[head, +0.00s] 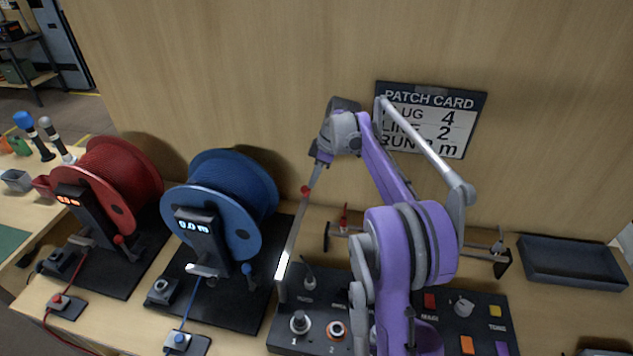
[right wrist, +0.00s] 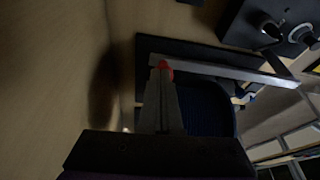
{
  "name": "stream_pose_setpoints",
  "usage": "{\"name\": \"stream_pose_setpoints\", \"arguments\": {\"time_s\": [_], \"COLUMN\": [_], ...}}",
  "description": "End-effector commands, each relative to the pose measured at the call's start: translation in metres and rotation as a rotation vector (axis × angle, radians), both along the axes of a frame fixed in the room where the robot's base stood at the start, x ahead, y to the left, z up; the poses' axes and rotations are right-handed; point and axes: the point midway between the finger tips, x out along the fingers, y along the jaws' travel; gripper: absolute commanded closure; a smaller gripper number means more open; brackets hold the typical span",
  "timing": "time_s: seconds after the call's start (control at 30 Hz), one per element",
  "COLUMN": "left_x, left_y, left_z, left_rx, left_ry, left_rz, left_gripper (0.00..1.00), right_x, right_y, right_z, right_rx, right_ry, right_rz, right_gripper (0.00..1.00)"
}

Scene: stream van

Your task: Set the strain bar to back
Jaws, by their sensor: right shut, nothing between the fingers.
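What looks like the strain bar (head: 293,236) is a slim grey bar left of the control panel. It runs from a post near the panel's left edge back towards the wall, with a red knob at its far end. In the right wrist view the bar (right wrist: 230,70) crosses the upper part, its red knob at the fingertips. My right gripper (head: 310,181) points down, shut and empty, at the red knob; it also shows in the right wrist view (right wrist: 163,80). I cannot tell whether they touch. My left gripper is not in view.
A blue reel (head: 232,190) and a red reel (head: 125,180) stand left of the bar. The control panel (head: 283,337) is at the front, partly behind my right arm. A rail (head: 480,252) and dark tray (head: 572,274) are at right. The wooden wall carries a patch card (head: 455,125).

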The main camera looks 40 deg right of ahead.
Motion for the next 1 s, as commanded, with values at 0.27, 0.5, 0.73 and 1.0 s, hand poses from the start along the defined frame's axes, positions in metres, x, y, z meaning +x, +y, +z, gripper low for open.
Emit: {"name": "stream_pose_setpoints", "arguments": {"time_s": [0.27, 0.5, 0.73, 1.0], "left_x": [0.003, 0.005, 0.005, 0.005], "left_y": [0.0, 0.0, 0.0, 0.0], "left_z": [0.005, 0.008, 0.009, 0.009], "left_rx": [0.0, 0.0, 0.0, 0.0], "left_ry": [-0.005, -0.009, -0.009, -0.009], "left_rz": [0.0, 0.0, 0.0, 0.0], "left_gripper": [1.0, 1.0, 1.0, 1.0], "right_x": [-0.016, -0.025, -0.028, -0.028], "right_y": [-0.019, -0.029, -0.031, -0.031], "right_z": [0.054, 0.086, 0.092, 0.092], "right_rx": [-0.004, -0.006, -0.006, -0.006], "right_ry": [0.003, 0.004, 0.005, 0.005], "right_rz": [-0.006, -0.007, -0.006, -0.006], "right_gripper": [1.0, 1.0, 1.0, 1.0]}}
